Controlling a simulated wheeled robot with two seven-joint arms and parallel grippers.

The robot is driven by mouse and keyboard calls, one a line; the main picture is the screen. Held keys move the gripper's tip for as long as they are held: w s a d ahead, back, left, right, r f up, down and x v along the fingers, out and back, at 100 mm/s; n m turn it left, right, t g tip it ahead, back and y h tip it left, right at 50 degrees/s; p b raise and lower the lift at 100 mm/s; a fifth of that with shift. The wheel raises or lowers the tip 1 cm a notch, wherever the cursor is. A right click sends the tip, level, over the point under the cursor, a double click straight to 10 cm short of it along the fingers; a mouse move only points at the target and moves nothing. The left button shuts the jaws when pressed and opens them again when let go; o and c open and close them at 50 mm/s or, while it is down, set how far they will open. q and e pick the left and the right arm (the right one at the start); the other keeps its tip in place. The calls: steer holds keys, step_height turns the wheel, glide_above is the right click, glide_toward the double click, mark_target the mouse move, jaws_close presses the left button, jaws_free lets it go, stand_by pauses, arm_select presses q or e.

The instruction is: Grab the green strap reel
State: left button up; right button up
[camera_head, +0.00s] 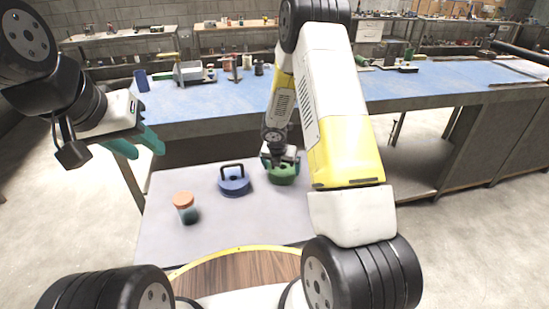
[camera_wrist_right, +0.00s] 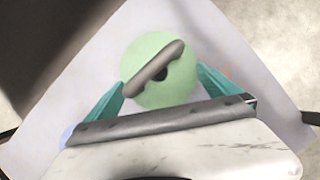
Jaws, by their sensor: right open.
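The green strap reel (camera_head: 283,175) sits on the grey table (camera_head: 240,215), at the right of the objects there. In the right wrist view the green strap reel (camera_wrist_right: 160,85) is a round green disc with a dark handle bar across its middle. My right gripper (camera_head: 281,157) is over the reel. In its wrist view the teal fingers of the right gripper (camera_wrist_right: 160,88) are spread apart on either side of the reel's lower part. I cannot tell if they touch it. My left gripper (camera_head: 150,148) is raised at the left, empty, with its teal fingers apart.
A blue reel with a dark handle (camera_head: 234,184) stands left of the green one. A jar with an orange lid (camera_head: 186,208) stands further left. A long blue-topped workbench (camera_head: 215,98) with tools and small items runs behind. The table's front middle is clear.

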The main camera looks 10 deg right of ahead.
steer(key=shift+x, duration=1.4)
steer(key=c, duration=1.6)
steer(key=shift+c, duration=0.2)
steer(key=shift+r, duration=0.2)
